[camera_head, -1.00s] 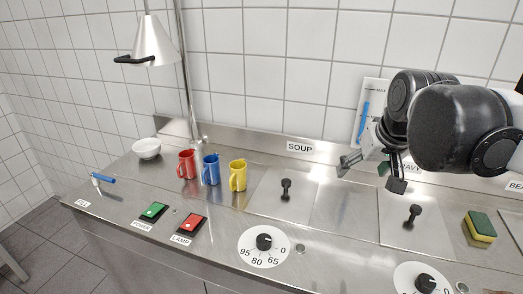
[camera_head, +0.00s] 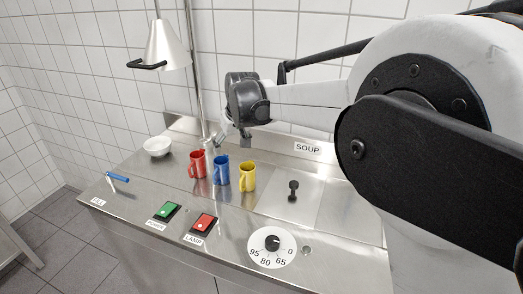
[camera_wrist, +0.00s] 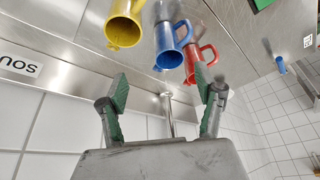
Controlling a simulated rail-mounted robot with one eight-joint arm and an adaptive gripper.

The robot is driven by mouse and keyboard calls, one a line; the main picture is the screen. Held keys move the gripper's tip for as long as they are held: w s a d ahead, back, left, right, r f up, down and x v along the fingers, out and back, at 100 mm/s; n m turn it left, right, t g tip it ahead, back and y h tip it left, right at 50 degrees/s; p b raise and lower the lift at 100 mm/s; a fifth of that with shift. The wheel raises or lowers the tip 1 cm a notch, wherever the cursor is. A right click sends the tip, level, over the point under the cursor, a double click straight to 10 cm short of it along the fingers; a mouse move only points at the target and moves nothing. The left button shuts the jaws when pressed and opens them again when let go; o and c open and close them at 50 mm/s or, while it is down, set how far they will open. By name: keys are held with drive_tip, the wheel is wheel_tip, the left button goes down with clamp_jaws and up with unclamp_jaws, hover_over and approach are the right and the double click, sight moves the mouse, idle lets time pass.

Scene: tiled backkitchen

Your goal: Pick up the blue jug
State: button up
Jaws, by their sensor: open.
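The blue jug (camera_head: 221,171) stands upright on the steel counter, between a red jug (camera_head: 198,164) and a yellow jug (camera_head: 247,177). In the wrist view the blue jug (camera_wrist: 168,40) shows upside down, beyond the fingertips and roughly between them, with its open mouth and handle visible. My gripper (camera_head: 229,138) is above and behind the jugs, near the wall side, and touches none of them. In the wrist view my gripper (camera_wrist: 162,95) has its two green-padded fingers wide apart with nothing between them.
A white bowl (camera_head: 157,147) stands left of the jugs. A lamp (camera_head: 166,45) hangs on a pole (camera_head: 195,80) behind them. The yellow jug (camera_wrist: 123,24) and red jug (camera_wrist: 203,55) stand close on both sides. Green (camera_head: 166,212) and red (camera_head: 204,222) switches lie in front.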

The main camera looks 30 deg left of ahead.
sight(222, 169)
drive_tip(key=x, duration=1)
drive_tip(key=s+a+p+x, duration=0.1)
drive_tip(key=x, duration=0.4)
drive_tip(key=shift+a+r, duration=0.1)
drive_tip(key=shift+r, duration=0.05)
drive_tip(key=c, duration=1.5)
drive_tip(key=shift+r, duration=0.1)
